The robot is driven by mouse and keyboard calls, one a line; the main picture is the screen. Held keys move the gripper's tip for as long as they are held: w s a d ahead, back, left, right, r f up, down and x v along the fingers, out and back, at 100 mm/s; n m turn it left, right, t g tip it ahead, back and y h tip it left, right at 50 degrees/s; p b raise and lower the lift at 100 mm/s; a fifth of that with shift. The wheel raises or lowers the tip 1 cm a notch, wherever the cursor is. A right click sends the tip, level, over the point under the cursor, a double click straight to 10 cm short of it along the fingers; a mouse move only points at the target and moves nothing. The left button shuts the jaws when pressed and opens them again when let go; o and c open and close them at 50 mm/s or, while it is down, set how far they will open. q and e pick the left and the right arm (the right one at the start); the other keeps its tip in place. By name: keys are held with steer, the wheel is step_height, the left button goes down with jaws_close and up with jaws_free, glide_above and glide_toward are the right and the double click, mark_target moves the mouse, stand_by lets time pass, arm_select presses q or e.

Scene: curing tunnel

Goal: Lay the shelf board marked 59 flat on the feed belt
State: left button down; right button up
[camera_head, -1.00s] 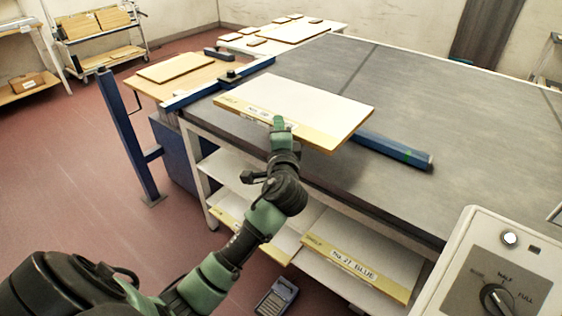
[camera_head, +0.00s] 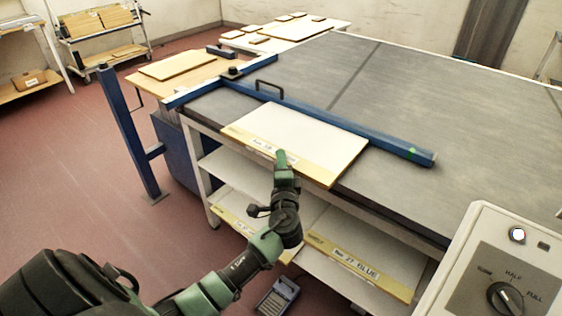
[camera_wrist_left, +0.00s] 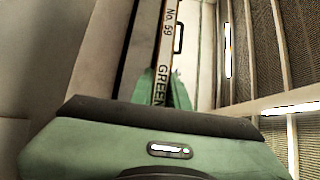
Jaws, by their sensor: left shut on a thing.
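The shelf board (camera_head: 305,135) is pale with a yellow front edge and a label. In the left wrist view its edge (camera_wrist_left: 166,50) reads "No. 59" and "GREEN". My left gripper (camera_head: 285,157) is shut on the middle of its front edge; the fingers also show in the wrist view (camera_wrist_left: 165,92). The board is roughly level over the front left part of the grey feed belt (camera_head: 430,105), in front of the blue bar. I cannot tell whether its underside touches the belt. My right gripper is not in view.
The blue bar (camera_head: 350,126) with a handle crosses the belt behind the board. A shelf below holds boards, one marked "No 27 BLUE" (camera_head: 355,260). A control box (camera_head: 500,265) with a dial stands at the right front. The belt beyond the bar is clear.

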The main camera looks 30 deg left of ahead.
arm_select(q)
steer(key=shift+r, duration=0.2)
steer(key=c, duration=1.6)
jaws_free()
steer(key=shift+f, duration=0.25)
steer(key=shift+c, duration=0.2)
steer(key=shift+o, duration=1.4)
steer(key=shift+s+r, duration=0.1)
steer(key=shift+r, duration=0.1)
steer(key=b+v, duration=0.2)
steer(key=v, duration=1)
